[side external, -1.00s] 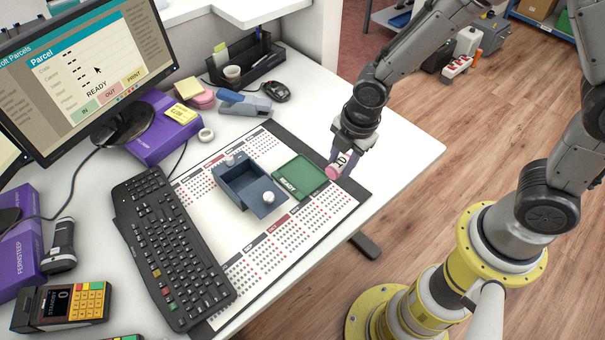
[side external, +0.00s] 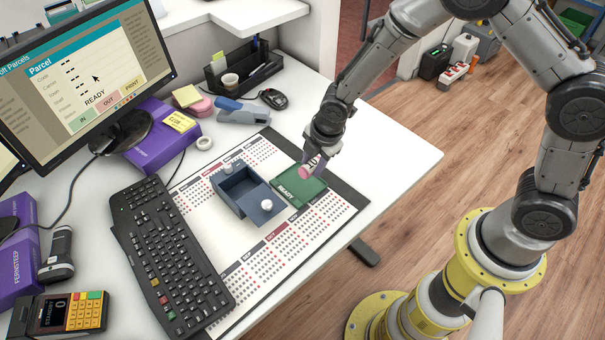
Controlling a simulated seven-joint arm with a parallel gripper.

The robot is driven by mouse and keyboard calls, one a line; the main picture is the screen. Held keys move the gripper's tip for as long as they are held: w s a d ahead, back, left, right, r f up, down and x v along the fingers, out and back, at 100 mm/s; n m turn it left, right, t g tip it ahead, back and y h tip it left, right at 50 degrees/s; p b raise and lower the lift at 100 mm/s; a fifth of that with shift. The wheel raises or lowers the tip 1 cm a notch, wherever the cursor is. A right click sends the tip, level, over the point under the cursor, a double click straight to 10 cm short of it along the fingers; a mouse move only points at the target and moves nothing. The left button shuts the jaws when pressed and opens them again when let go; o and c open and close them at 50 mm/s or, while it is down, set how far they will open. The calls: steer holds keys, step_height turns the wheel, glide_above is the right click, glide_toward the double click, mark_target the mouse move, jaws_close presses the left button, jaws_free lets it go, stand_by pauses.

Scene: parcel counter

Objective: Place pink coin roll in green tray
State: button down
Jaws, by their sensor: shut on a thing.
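The pink coin roll (side external: 304,172) is held in my gripper (side external: 312,166), which is shut on it. The roll is tilted, with its pink end toward the camera. My gripper and the roll are over the tray's far right part. I cannot tell whether the roll touches the tray. The gripper's fingers partly hide the roll.
A blue open box (side external: 242,190) with white knobs sits left of the tray. The mat's front right is clear.

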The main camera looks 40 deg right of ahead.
mark_target(300, 182)
steer(key=w+f, duration=0.3)
steer(key=shift+a+f, duration=0.2)
steer(key=shift+a, duration=0.15)
steer(key=shift+f, duration=1.45)
steer(key=shift+f, duration=0.15)
steer(key=c, duration=0.8)
jaws_free()
steer(key=shift+s, duration=0.1)
steer(key=v, duration=1.2)
steer(key=shift+r, duration=0.2)
